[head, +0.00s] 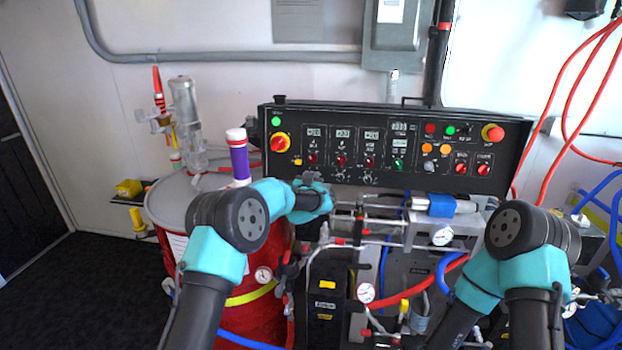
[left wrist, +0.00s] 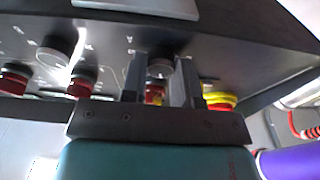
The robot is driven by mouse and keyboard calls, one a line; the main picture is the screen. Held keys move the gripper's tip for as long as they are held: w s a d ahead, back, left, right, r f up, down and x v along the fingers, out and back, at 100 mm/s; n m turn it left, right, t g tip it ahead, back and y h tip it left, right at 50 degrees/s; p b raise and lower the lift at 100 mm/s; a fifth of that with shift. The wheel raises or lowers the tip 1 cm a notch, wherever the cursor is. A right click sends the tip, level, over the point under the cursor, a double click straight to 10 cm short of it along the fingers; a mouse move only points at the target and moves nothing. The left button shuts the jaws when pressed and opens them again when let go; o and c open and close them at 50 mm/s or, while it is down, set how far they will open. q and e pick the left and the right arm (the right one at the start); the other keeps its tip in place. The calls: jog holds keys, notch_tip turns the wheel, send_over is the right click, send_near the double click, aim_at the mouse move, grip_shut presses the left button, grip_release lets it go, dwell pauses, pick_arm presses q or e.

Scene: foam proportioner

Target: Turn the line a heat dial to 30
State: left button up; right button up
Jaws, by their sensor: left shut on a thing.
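The black control panel (head: 390,122) stands at the back middle. My left gripper (head: 308,183) is at the panel's lower left part, below a red knob in the column under the leftmost display. In the left wrist view, my left gripper (left wrist: 160,75) has its fingers on both sides of a dark round dial with a pale face (left wrist: 160,66), shut on it. This appears to be the line A heat dial. Its pointer and scale cannot be read. In the head view the dial is hidden behind the gripper. My right gripper is out of view.
A yellow-and-red main switch (head: 280,142) is left of the dial, with red knobs (head: 340,160) nearby. A red drum (head: 245,318) with a purple-and-white tube (head: 238,158) stands at left. Hoses and gauges (head: 365,292) crowd below the panel.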

pick_arm(q)
jog(key=n+y, duration=0.1)
jog(key=n, duration=0.5)
jog(key=n+g+y, duration=0.1)
jog(key=n, duration=0.5)
jog(key=n+g+y, duration=0.1)
jog(key=n+y, duration=0.1)
jog(key=n, duration=0.4)
jog(key=shift+d+r+n, duration=0.1)
jog(key=shift+n, duration=0.2)
jog(key=o, duration=0.9)
jog(key=shift+o, duration=0.2)
